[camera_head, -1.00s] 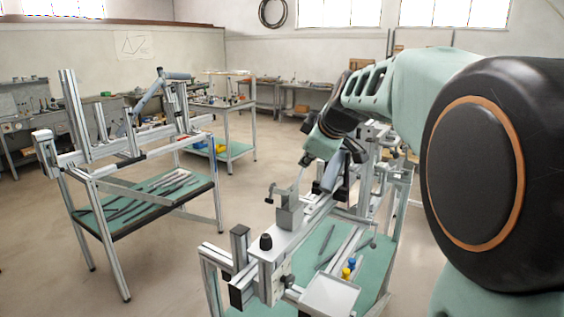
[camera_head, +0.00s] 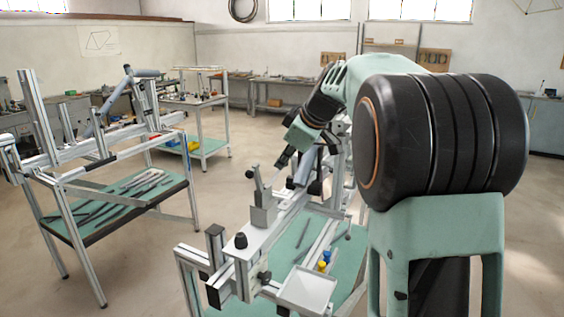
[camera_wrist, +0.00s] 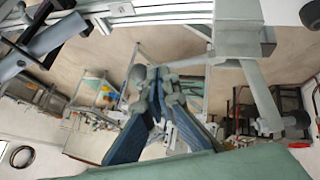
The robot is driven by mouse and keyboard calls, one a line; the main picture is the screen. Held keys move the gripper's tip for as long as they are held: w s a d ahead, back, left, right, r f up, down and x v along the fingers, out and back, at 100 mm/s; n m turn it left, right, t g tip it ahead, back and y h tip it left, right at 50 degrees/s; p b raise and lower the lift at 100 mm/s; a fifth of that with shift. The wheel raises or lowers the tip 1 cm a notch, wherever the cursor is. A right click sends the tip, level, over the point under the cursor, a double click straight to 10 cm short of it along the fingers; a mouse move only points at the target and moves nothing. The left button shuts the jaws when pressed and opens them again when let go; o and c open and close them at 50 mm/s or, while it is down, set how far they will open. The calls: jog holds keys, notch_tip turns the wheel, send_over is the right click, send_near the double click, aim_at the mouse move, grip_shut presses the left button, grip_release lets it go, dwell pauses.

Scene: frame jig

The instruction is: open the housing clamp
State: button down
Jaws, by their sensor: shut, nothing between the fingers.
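The housing clamp (camera_head: 264,211) is a small grey block with a lever (camera_head: 257,179) standing up and slightly tilted, on the near end of the metal frame jig (camera_head: 236,261). In the wrist view the clamp block (camera_wrist: 237,35) appears upside down at upper right, with a long lever ending in a crosspiece. A thin grey bar runs from the block toward my fingertips. My gripper (camera_head: 284,160) is just above and right of the clamp in the head view. In the wrist view my gripper (camera_wrist: 153,80) is shut and empty. Whether it touches the bar, I cannot tell.
A small grey tray (camera_head: 306,290) and blue and yellow pieces (camera_head: 324,262) are at the jig's near right. A black knob (camera_head: 240,240) stands near the front. A second frame stand (camera_head: 100,190) is at left. Open floor lies between the stands.

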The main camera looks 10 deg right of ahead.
aim_at(277, 172)
jog(key=r, duration=0.1)
jog(key=a+r+p, duration=0.1)
jog(key=r+p, duration=0.1)
jog(key=r, duration=0.1)
jog(key=shift+s+a, duration=0.15)
jog(key=shift+a, duration=0.1)
jog(key=v, duration=1)
jog(key=shift+d+b, duration=0.2)
jog(key=shift+b, duration=0.25)
